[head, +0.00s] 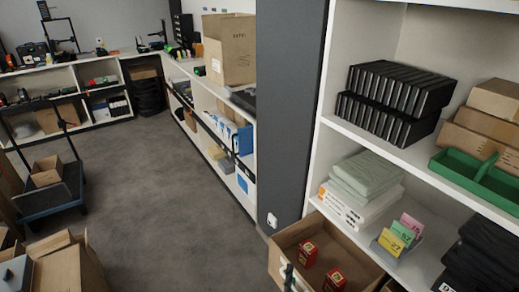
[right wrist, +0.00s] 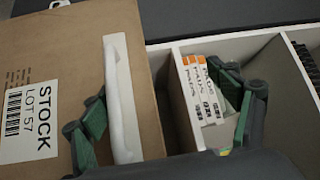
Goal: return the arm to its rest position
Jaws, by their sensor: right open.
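My right gripper (right wrist: 163,108) is open in the right wrist view, with its green-padded fingers wide apart and nothing clamped between them. Its left finger overlaps the brown carton (right wrist: 70,30) labelled STOCK LOT 57, beside a pale upright bar (right wrist: 120,95). Its right finger is beside white boxes with orange labels (right wrist: 200,90); I cannot tell whether either finger touches. In the head view a small dark and white part shows at the wall of an open carton (head: 283,250); I cannot tell whether it is my gripper. My left gripper is not in view.
The open carton holds two red boxes (head: 308,253). The white shelf unit (head: 330,125) on the right carries black cases (head: 390,95), a green tray (head: 475,178) and coloured cards (head: 400,235). More cartons (head: 70,265) stand lower left. The grey floor (head: 150,190) between is clear.

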